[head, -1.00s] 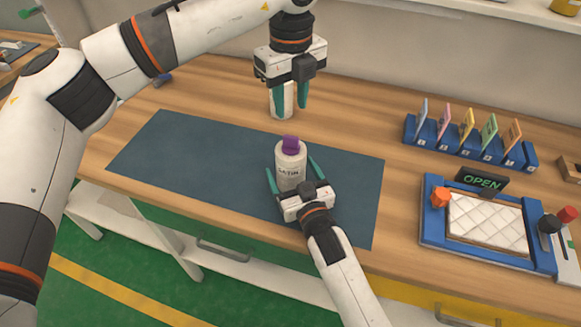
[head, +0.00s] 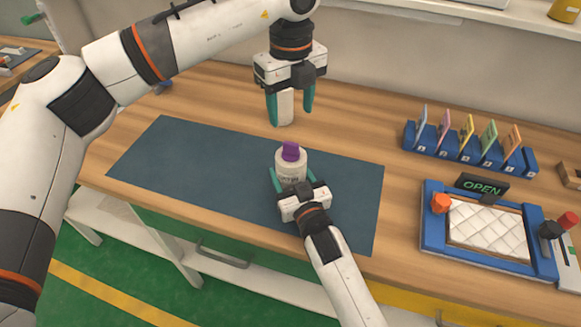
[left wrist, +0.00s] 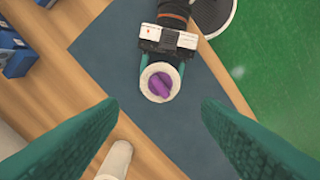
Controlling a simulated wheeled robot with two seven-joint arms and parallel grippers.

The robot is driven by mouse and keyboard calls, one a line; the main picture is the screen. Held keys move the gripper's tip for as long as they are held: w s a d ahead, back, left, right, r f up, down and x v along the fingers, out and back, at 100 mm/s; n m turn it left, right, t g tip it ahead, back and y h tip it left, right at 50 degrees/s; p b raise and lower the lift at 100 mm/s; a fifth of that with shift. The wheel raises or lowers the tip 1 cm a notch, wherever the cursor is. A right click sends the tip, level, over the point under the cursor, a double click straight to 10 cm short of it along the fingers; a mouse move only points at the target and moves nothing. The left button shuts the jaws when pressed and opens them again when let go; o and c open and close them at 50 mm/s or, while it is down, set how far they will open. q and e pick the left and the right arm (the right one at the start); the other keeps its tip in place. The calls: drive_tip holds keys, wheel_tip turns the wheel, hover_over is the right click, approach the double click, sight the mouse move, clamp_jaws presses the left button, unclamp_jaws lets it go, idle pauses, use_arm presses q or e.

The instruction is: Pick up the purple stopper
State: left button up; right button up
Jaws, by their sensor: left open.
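The purple stopper (head: 290,151) sits in the top of a white bottle (head: 289,168) with dark lettering, upright at the dark mat (head: 215,165). In the left wrist view the stopper (left wrist: 160,84) shows from above in the bottle's mouth. My left gripper (head: 289,112) is open and empty, fingers pointing down, above and behind the bottle and apart from the stopper. My right gripper (head: 296,185) reaches in from the front with its fingers against both sides of the bottle. The bottle's lower part is hidden by this gripper.
A white cylinder (left wrist: 116,160) stands behind my left gripper's fingers. A blue card rack (head: 470,152) and a blue-framed tray (head: 432,238) with a white quilted pad (head: 487,228) and an OPEN sign (head: 482,187) stand on the right. The mat's left half is clear.

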use_arm(q)
drive_tip(key=r+m, duration=0.1)
drive_tip(key=m, duration=0.4)
drive_tip(key=m+t, duration=0.1)
drive_tip(key=m, duration=0.4)
hover_over(291, 143)
drive_tip(key=f, duration=0.5)
drive_tip(key=shift+a+f, duration=0.2)
drive_tip(key=shift+a, duration=0.15)
drive_tip(key=shift+d+f, duration=0.2)
drive_tip(key=shift+f, duration=1.15)
drive_tip(key=shift+d+f, duration=0.15)
drive_tip(key=shift+f, duration=1.15)
drive_tip(key=c, duration=1.1)
